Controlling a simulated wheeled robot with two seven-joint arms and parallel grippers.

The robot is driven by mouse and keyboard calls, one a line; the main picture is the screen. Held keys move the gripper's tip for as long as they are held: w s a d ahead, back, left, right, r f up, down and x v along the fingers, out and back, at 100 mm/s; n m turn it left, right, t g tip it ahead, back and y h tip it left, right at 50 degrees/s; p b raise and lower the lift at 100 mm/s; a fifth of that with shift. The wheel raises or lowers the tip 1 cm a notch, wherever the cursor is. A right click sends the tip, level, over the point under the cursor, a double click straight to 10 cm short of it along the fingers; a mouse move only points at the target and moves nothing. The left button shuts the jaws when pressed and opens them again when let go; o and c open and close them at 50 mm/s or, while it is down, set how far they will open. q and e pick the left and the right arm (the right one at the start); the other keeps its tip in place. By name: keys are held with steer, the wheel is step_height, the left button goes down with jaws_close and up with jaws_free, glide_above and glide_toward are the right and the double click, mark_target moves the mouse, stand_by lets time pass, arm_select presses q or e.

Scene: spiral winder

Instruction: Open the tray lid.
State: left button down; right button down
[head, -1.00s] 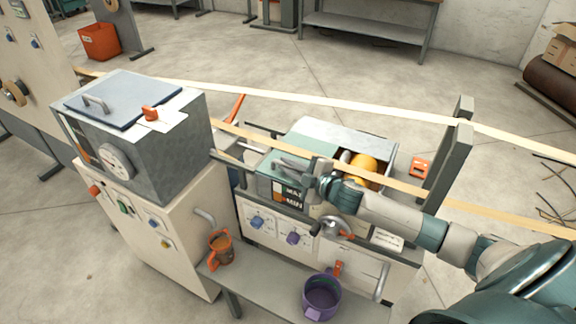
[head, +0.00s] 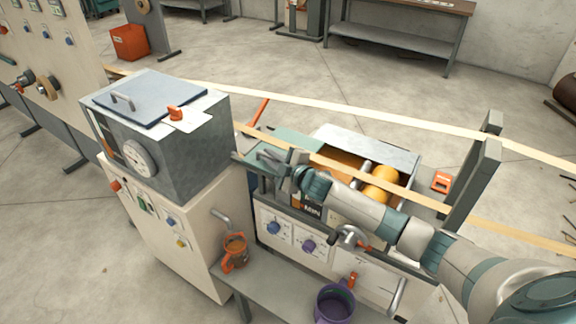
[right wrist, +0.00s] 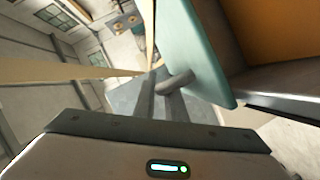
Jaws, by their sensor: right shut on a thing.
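The tray (head: 385,147) is a grey metal box in the middle of the head view, with its right part open. Its teal lid (head: 290,140) lies to the left and overhangs the tray's left side. An orange-brown interior and yellow rollers (head: 384,179) show in the opening. My right gripper (head: 277,161) is shut on the lid's grey handle (head: 265,157). In the right wrist view, the fingers (right wrist: 163,100) close around the handle (right wrist: 177,82) beside the teal lid (right wrist: 195,50). My left gripper is not in view.
A pale strip (head: 330,107) runs over the back of the machine, and another crosses above the tray. A grey box with a dial (head: 165,130) stands left of the lid. A grey post (head: 472,185) stands right.

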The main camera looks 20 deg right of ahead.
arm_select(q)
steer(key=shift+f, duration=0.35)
arm_select(e)
steer(key=shift+w+a, duration=0.5)
steer(key=shift+w, duration=0.25)
steer(key=shift+w+a, duration=0.5)
steer(key=shift+w, duration=0.25)
steer(key=c, duration=2.1)
jaws_free()
steer(key=shift+s, duration=0.1)
